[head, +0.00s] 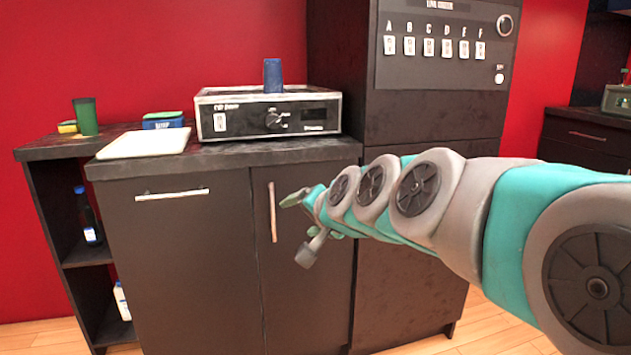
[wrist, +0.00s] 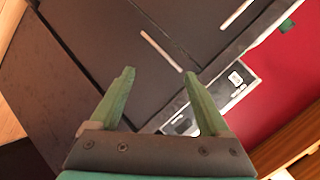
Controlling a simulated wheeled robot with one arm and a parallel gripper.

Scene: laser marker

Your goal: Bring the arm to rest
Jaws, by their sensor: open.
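My arm (head: 480,215) reaches in from the right in the head view, stretched out in front of the dark cabinet. My gripper (head: 297,222) is at its far end, in front of the cabinet's right door and near its vertical handle. In the wrist view my gripper (wrist: 158,82) shows two green fingers spread apart with nothing between them. Behind them are the cabinet fronts and handles, seen tilted.
The cabinet (head: 180,245) has a white-and-black device (head: 268,115) on top with a blue cup (head: 272,76) on it. A tall panel cabinet (head: 410,115) stands behind the arm.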

